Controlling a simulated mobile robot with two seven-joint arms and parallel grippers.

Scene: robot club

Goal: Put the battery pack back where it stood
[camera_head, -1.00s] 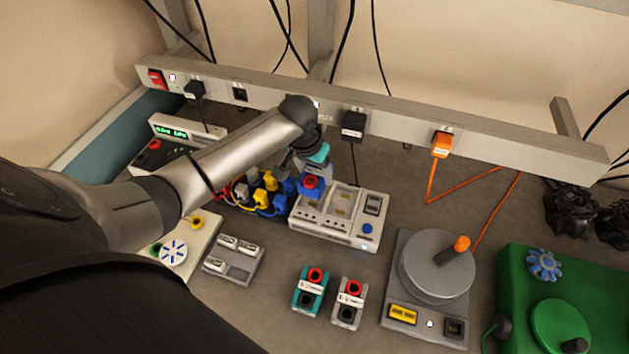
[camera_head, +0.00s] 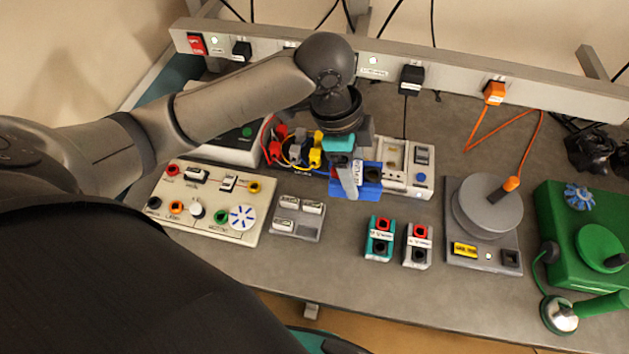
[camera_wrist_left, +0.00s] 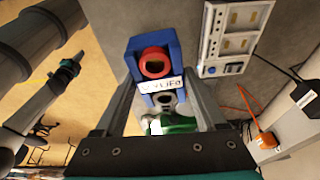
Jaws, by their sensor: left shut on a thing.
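My left gripper (camera_head: 347,172) is shut on the blue battery pack (camera_head: 371,181), holding it in the air. In the head view the pack covers the left front part of the pale charger (camera_head: 421,178). In the left wrist view the blue pack (camera_wrist_left: 150,47), with a red ring terminal and a white label, sits between the fingers (camera_wrist_left: 168,110). The charger (camera_wrist_left: 213,52) shows there to its right, apart from it in the picture. A teal pack (camera_head: 379,238) and a grey-white pack (camera_head: 417,245) stand side by side on the bench. My right gripper is not in view.
A grey tray with small cells (camera_head: 299,219) and a cream circuit panel (camera_head: 209,203) lie left. Several coloured plugs (camera_head: 301,150) crowd behind the gripper. A turntable device (camera_head: 489,214) and green machine (camera_head: 580,244) stand right. The front bench strip is clear.

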